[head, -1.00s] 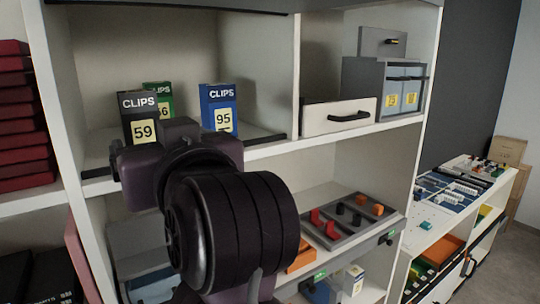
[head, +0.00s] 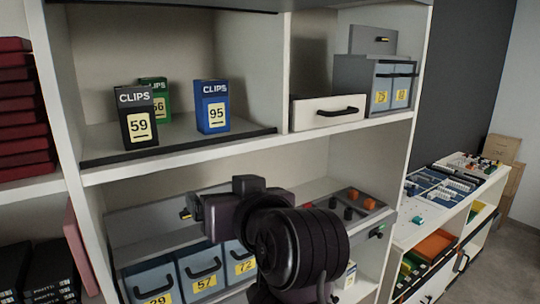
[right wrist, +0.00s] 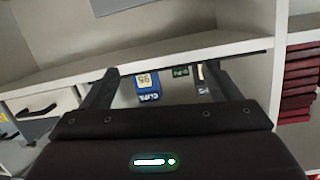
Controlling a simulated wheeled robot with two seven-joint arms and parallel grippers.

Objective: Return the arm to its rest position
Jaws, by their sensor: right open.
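My right arm reaches up from the bottom of the head view. Its gripper (head: 190,208) is below the upper shelf board, in front of the lower shelf. In the right wrist view the two fingers of my right gripper (right wrist: 162,72) stand wide apart with nothing between them. Beyond them the blue clips box (right wrist: 147,86) appears upside down. In the head view the black box 59 (head: 137,120), the green box (head: 158,88) and the blue box 95 (head: 212,108) stand upright on the upper shelf, apart from my gripper. My left gripper is not in view.
Grey bins (head: 203,272) with yellow labels sit on the lower shelf behind my arm. A white drawer (head: 327,112) and red boxes (head: 18,120) flank the clips boxes. The shelf board's edge (head: 250,150) runs above my gripper.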

